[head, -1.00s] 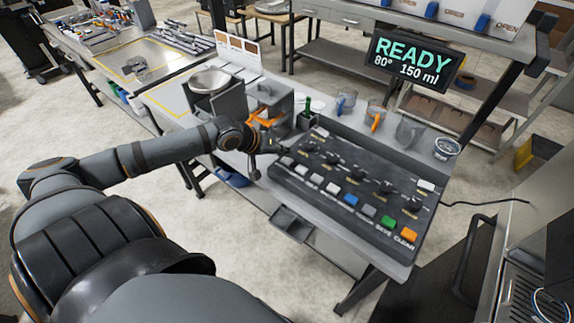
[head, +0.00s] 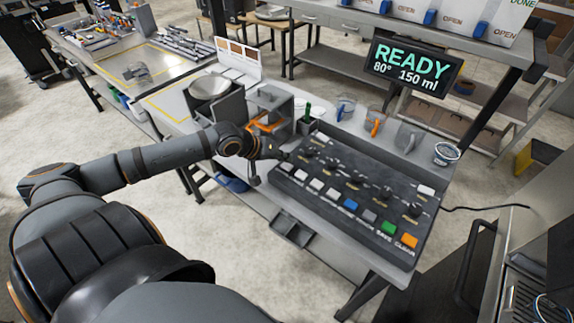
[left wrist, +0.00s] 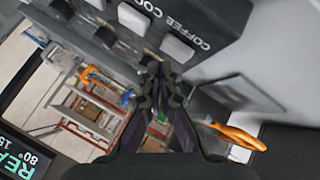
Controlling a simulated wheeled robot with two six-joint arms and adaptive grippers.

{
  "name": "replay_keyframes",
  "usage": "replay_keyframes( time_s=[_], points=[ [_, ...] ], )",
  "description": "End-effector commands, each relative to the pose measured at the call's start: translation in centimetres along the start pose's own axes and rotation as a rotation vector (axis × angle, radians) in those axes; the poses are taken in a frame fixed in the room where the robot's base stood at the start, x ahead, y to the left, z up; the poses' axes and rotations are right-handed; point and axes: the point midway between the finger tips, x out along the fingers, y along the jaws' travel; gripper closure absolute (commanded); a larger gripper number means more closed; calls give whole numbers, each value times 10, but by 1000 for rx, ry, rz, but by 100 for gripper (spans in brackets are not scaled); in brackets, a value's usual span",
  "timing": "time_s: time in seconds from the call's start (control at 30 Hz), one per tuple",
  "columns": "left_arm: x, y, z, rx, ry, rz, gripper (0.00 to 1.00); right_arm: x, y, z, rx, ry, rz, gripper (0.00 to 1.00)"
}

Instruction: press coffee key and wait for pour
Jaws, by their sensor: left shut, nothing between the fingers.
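The dark control panel (head: 340,219) stands on the bench, with a front row of keys: white ones at the left, then blue, grey, green and orange. In the left wrist view, a white key (left wrist: 177,48) sits beside the word COFFEE. My left gripper (head: 279,154) is at the panel's left end, above its edge. In the left wrist view its closed fingertips (left wrist: 155,66) are just beside that white key, with nothing between them; I cannot tell whether they touch it. The display (head: 412,66) reads READY, 80°, 150 ml. My right gripper is not in view.
A machine with a metal bowl (head: 209,87) stands left of the panel. Behind the panel are clear jugs, one with an orange handle (head: 376,127), and a small round tub (head: 447,153). Black dials (head: 382,192) stick up behind the keys.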

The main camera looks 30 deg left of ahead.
Motion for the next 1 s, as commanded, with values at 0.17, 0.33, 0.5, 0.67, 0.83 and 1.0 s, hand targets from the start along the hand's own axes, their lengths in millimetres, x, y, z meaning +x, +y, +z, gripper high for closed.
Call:
replay_keyframes(
  time_s=[0.17, 0.33, 0.5, 0.67, 0.83, 1.0],
  points=[
    [0, 0, 0, 0, 0, 0, 100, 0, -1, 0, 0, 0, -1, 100],
    [0, 0, 0, 0, 0, 0, 100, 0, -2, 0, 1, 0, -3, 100],
    [4, -3, 3, 0, 0, 1, 100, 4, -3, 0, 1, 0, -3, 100],
    [6, -4, 4, 0, 0, 1, 100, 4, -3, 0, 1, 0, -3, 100],
    [6, -4, 4, 0, 0, 0, 100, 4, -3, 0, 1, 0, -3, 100],
    [6, -5, 5, 0, 0, 0, 100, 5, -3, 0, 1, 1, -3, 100]
  ],
)
